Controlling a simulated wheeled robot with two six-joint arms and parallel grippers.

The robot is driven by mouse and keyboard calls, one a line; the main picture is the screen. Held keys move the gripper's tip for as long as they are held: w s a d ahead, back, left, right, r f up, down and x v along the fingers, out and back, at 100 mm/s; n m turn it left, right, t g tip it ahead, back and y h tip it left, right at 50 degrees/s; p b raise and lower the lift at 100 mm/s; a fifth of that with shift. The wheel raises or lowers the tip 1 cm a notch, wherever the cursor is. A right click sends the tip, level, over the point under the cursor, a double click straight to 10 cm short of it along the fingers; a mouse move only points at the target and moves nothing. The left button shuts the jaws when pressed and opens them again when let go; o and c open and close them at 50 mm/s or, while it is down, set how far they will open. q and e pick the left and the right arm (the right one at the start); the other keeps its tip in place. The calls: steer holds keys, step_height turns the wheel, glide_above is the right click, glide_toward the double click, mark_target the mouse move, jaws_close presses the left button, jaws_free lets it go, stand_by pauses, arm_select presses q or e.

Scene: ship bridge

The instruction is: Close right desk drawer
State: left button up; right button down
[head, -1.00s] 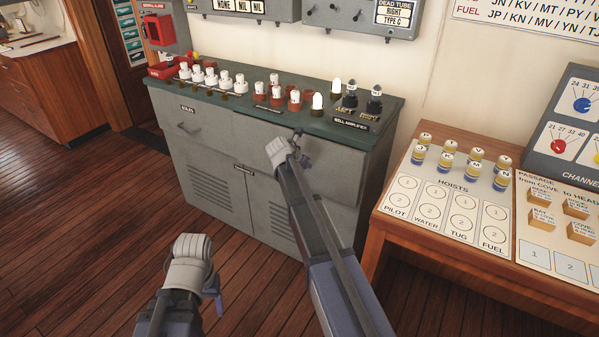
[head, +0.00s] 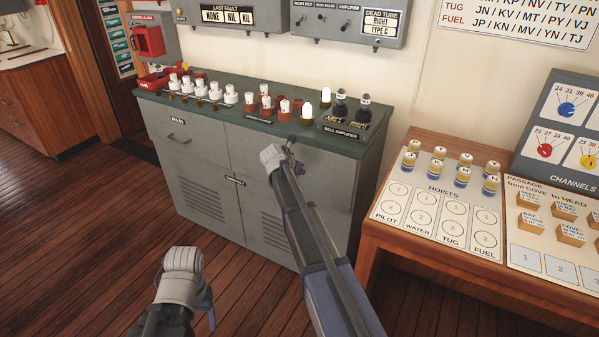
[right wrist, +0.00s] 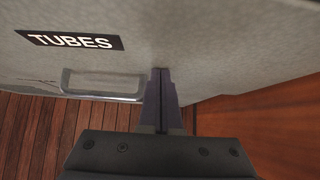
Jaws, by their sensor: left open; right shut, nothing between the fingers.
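The right desk drawer (head: 325,178) is at the upper right of the grey cabinet front in the head view. Its front looks about flush with the cabinet. My right arm covers part of it. The right wrist view shows its grey front with a TUBES label (right wrist: 70,41) and a metal handle (right wrist: 102,83). My right gripper (head: 290,143) is shut and empty, at the upper part of the drawer front. In the right wrist view its fingertips (right wrist: 160,71) are against or very near the front, right of the handle. My left gripper (head: 209,308) is open, low over the floor, away from the cabinet.
The cabinet's green top (head: 215,104) holds several bulbs and tubes. The left drawer (head: 183,136) looks shut. A wooden table (head: 398,238) with several small pieces stands close on the right. Wood floor (head: 95,245) is clear at the left.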

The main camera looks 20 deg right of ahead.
arm_select(q)
step_height(320, 180, up, 7)
steer(key=p, duration=0.7)
arm_select(e)
steer(key=s+a+f+v, duration=0.1)
steer(key=f+v, duration=0.1)
steer(key=v, duration=1)
steer(key=shift+s+a+r, duration=0.25)
steer(key=shift+a, duration=0.3)
arm_select(q)
steer(key=shift+s+r, duration=0.1)
step_height(320, 180, up, 8)
steer(key=p, duration=0.8)
arm_select(e)
steer(key=s+a+m+g+y, duration=0.2)
steer(key=s+a+m, duration=0.5)
steer(key=s, duration=0.3)
steer(key=s+a+r+m+g+y, duration=0.1)
steer(key=s+a+m+g+y, duration=0.1)
steer(key=s+a+m, duration=0.5)
steer(key=s+a+r+m+g+y, duration=0.1)
steer(key=s+a+m, duration=0.6)
steer(key=s, duration=0.7)
steer(key=shift+a+m+g+y, duration=0.4)
steer(key=shift+a, duration=0.05)
arm_select(q)
steer(key=shift+r, duration=0.1)
